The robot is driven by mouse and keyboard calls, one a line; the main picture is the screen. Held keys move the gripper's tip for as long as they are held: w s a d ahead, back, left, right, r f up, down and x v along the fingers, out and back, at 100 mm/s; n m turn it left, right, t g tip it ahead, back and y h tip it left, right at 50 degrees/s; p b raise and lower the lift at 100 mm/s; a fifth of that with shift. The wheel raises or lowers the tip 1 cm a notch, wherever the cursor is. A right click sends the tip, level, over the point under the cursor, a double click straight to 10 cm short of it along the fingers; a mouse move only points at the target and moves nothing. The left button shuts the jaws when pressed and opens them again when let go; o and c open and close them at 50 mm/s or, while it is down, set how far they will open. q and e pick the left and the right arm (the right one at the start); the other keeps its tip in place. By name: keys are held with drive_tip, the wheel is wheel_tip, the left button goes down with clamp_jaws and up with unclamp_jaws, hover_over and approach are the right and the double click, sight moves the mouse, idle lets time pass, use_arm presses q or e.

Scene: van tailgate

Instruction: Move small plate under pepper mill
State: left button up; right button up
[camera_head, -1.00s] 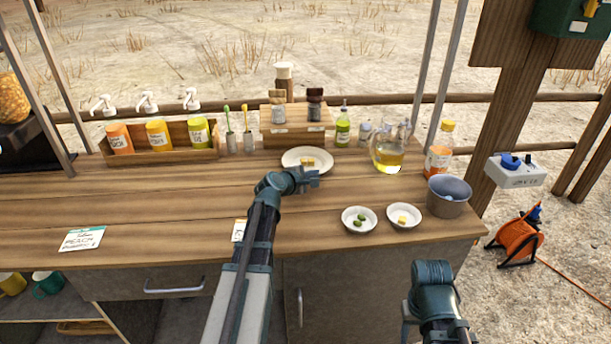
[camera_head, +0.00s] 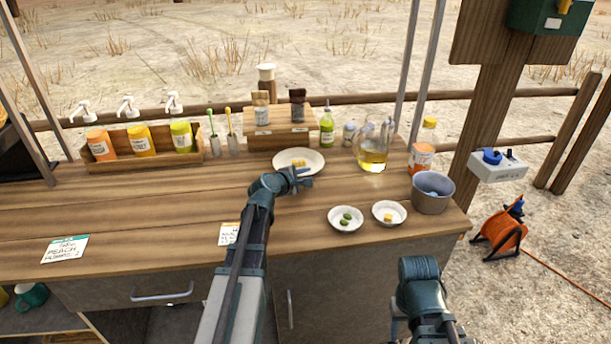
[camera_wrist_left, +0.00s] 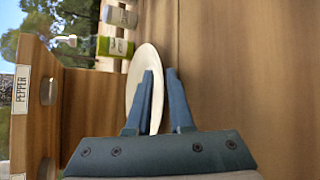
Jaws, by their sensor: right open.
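The small white plate (camera_head: 284,166) lies on the counter before the wooden riser, with yellow pieces on it. It also shows in the left wrist view (camera_wrist_left: 142,70). My left gripper (camera_head: 307,178) is at its near right edge. In the left wrist view its two fingers (camera_wrist_left: 160,85) are apart, with the plate's rim showing behind and between them; contact cannot be told. A dark-topped mill or jar (camera_head: 298,106) and a brown-topped one (camera_head: 261,107) stand on the riser; which is the pepper mill is unclear. My right gripper (camera_head: 397,320) hangs low before the counter, open, mostly hidden.
The riser (camera_head: 278,138) bears a PEPPER label (camera_wrist_left: 21,90). A green bottle (camera_head: 327,127), glass jug (camera_head: 373,155) and metal pot (camera_head: 432,192) stand right. Two small bowls (camera_head: 346,228) (camera_head: 389,222) hold food. The left counter is mostly clear.

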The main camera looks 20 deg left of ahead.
use_arm(q)
drive_tip(key=p+v, duration=0.5)
drive_tip(key=v, duration=0.9)
drive_tip(key=shift+d, duration=0.1)
